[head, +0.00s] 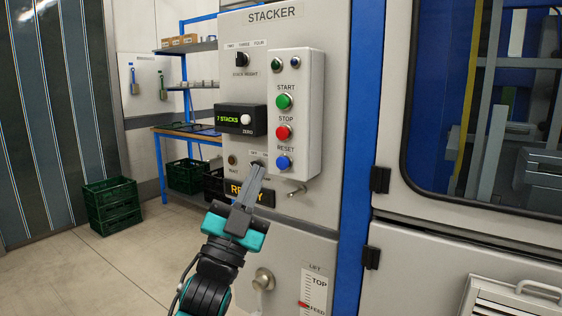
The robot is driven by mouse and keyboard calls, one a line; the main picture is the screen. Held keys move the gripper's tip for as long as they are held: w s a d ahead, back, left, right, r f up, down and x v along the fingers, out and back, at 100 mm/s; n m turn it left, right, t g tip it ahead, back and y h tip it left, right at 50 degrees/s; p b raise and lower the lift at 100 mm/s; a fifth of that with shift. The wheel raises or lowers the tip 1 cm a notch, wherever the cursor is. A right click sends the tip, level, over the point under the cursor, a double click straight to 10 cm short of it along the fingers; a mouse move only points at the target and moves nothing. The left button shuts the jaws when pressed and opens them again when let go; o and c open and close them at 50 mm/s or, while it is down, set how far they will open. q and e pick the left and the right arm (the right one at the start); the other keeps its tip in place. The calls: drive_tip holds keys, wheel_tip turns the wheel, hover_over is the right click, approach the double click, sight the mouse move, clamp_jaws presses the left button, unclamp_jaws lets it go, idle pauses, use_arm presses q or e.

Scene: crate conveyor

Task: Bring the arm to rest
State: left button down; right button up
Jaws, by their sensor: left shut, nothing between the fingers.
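My left gripper (256,178) is shut and empty, with teal and black parts. Its fingertips are in front of the stacker panel (328,190), close to a small switch below the counter; I cannot tell whether they touch it. The arm comes up from the bottom of the picture. The gripper partly covers the lit orange sign (264,196), of which only some letters show. My right gripper is out of view.
A button box (313,100) with green start, red stop and blue reset buttons juts from the panel. The counter (228,119) reads 7 STACKS. A windowed machine door (420,235) is at right. Green crates (112,204) stand at left; the floor between is clear.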

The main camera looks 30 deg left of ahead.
use_arm(q)
drive_tip(key=shift+s, duration=0.4)
idle(0.5)
drive_tip(key=s+d+f+n+g+h, duration=0.1)
drive_tip(key=d+f+n+g, duration=0.3)
drive_tip(key=f, duration=0.9)
drive_tip(key=s+d+f+m+g, duration=0.15)
drive_tip(key=f+g, duration=0.35)
drive_tip(key=f, duration=0.8)
drive_tip(key=s+d+f+n+g, duration=0.1)
drive_tip(key=s+d+f+g, duration=0.2)
drive_tip(key=s+f, duration=0.3)
drive_tip(key=s+d+f+n+g+h+p, duration=0.1)
drive_tip(key=s+d+f+g, duration=0.2)
drive_tip(key=s+f, duration=0.4)
wheel_tip(320, 180, down, 5)
drive_tip(key=shift+d+g, duration=0.4)
drive_tip(key=shift+g, duration=0.3)
